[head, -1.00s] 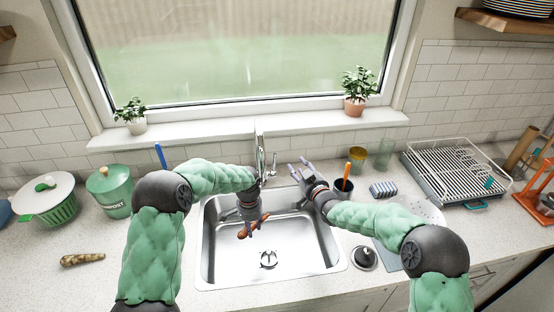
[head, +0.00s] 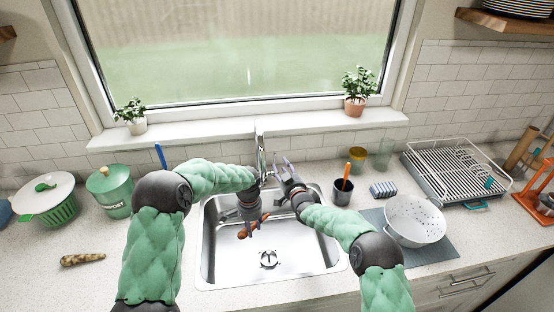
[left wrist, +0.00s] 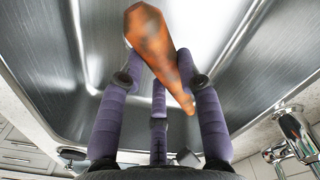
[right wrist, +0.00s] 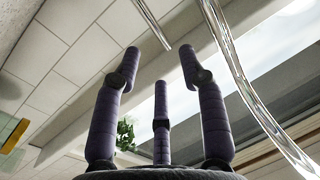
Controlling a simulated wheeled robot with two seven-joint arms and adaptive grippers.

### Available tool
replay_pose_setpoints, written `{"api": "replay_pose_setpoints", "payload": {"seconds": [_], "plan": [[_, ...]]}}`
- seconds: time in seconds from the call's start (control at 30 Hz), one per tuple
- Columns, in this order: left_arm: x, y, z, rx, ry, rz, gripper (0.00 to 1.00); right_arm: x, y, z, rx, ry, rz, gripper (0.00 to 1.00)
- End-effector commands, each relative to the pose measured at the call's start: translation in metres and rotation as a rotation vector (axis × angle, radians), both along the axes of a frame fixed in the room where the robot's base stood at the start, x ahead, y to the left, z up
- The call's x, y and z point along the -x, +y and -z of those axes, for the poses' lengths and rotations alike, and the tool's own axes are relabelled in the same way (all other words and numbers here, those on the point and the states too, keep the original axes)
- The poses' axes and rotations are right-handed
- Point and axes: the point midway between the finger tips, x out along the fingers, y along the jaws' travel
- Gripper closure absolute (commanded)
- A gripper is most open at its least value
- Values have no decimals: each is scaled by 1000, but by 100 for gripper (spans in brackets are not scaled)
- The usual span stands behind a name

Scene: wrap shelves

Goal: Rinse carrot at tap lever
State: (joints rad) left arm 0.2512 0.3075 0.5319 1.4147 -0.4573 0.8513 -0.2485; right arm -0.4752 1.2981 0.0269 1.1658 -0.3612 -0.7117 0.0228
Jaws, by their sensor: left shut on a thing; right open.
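A brown-spotted orange carrot (head: 252,225) is held over the sink basin (head: 225,262). My left gripper (head: 249,228) is shut on it, pointing down. In the left wrist view the carrot (left wrist: 158,52) lies aslant between the fingers, with dark patches on its skin. The chrome tap (head: 260,150) rises behind the basin. My right gripper (head: 281,166) is open and empty, just right of the tap. In the right wrist view chrome tap parts (right wrist: 243,85) stand close to its open fingers (right wrist: 160,75). The lever is hard to make out in the head view. No water stream is clear.
A dark cup (head: 342,193) with an orange-handled tool stands right of the basin. A white colander (head: 415,220) sits on a grey mat, near my right arm. A spotted root (head: 82,260) and a compost bin (head: 110,192) are at left. A dish rack (head: 455,170) is at right.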

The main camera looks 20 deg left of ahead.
Motion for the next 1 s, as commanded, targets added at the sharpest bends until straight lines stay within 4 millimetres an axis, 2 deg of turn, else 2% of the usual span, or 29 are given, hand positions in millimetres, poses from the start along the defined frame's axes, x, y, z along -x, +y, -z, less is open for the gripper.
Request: {"api": "replay_pose_setpoints", "payload": {"seconds": [0.5, 1.0], "plan": [[0, 0, 0, 0, 0, 0, 98, -37, 35, 1, 0, 0, -2, 58], [0, 0, 0, 0, 0, 0, 98, -45, 41, 0, 0, 1, 0, 58]]}}
